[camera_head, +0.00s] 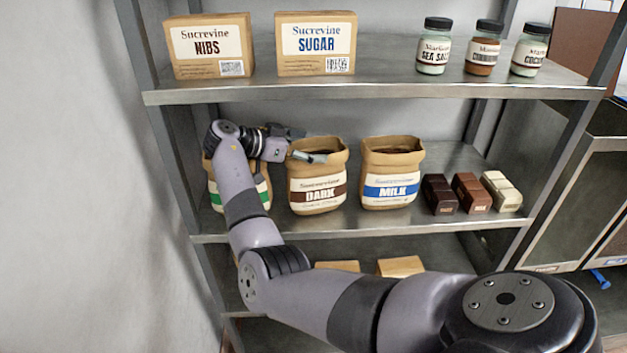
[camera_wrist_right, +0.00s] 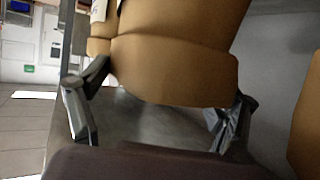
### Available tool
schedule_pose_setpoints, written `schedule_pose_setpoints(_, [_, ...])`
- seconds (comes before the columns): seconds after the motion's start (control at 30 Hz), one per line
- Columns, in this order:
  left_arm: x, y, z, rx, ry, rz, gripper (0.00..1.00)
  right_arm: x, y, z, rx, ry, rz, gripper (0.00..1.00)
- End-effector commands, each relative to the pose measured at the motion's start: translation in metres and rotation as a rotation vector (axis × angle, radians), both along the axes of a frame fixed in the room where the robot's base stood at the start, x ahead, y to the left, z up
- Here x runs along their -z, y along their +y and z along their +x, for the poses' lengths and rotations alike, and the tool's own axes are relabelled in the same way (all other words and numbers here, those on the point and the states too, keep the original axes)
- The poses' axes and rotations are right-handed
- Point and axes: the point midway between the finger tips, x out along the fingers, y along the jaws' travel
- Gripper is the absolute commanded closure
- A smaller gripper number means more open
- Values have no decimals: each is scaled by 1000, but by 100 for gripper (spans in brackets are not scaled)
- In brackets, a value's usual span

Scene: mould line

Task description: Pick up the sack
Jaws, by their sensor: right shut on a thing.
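The sack labelled DARK (camera_head: 318,196), tan with a brown-and-white label, stands upright on the middle shelf. My right gripper (camera_head: 309,147) reaches it from the left at its upper rim, one finger in front and the other mostly hidden behind. In the right wrist view the tan sack (camera_wrist_right: 175,70) lies between the two fingers of this gripper (camera_wrist_right: 155,115). It is shut on the sack. The MILK sack (camera_head: 391,175) stands to the right, apart from it. A green-labelled sack (camera_head: 216,192) is partly hidden behind my right arm. My left gripper is out of view.
The upper shelf (camera_head: 380,88) above the sacks holds a NIBS box (camera_head: 208,46), a SUGAR box (camera_head: 316,44) and jars (camera_head: 434,47). Wrapped bars (camera_head: 472,193) sit right of the MILK sack. A post (camera_head: 178,170) stands at the left. Boxes (camera_head: 400,266) lie below.

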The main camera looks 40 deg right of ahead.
Motion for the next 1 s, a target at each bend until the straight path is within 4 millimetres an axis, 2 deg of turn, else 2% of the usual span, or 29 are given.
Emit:
schedule_pose_setpoints(0.27, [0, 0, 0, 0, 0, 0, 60, 1, -1, -1, 1, 3, 1, 78])
schedule_pose_setpoints(0.67, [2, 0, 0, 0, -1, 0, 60, -6, -1, 0, 1, -3, -5, 79])
schedule_pose_setpoints(1.0, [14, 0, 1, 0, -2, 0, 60, -36, -1, 0, 2, -8, -7, 79])
